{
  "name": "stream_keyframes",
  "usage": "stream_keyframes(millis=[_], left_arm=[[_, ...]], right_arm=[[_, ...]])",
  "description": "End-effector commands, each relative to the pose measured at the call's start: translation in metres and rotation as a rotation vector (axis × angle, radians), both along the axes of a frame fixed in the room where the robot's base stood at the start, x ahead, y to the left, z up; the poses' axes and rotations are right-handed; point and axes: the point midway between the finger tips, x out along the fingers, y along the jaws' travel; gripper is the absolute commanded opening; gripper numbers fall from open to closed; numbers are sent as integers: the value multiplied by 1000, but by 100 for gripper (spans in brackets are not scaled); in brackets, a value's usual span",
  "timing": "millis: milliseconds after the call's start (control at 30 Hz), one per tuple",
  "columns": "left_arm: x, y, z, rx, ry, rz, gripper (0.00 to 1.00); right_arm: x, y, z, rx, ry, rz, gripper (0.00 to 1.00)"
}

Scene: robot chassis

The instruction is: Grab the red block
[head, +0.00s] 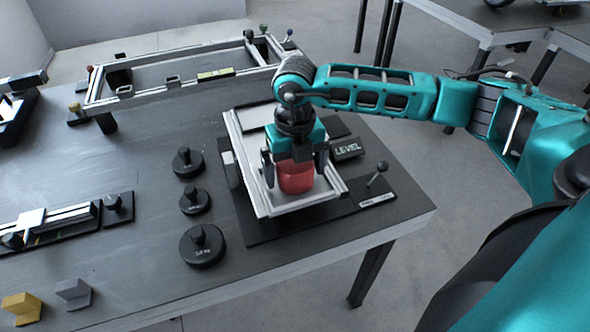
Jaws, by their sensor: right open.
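The red block (296,178) sits inside a light-framed tray (262,203) near the right end of the grey table. It looks rounded at the edges. My right gripper (295,170) is over the tray and points down, with its open fingers on the left and right sides of the block. I cannot tell whether the fingers touch it. The gripper body hides the top and back of the block. My left gripper is not in the head view.
Several black knobbed weights (203,245) stand left of the tray. A "LEVEL" block (346,149) and a small lever (377,175) are on its right. A metal frame (180,85) stands behind. Yellow (22,308) and grey (73,293) brackets lie front left.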

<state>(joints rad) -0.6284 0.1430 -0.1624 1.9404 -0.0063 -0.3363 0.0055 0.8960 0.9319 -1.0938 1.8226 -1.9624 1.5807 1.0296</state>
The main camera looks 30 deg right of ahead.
Motion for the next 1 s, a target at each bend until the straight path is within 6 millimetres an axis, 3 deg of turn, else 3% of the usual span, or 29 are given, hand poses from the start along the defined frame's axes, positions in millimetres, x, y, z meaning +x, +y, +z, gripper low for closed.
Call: stream_keyframes(millis=[333, 1000], left_arm=[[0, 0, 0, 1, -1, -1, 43], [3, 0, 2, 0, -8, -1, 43]], right_arm=[[0, 0, -8, 1, -2, 0, 98], [0, 0, -7, 1, -2, 0, 34]])
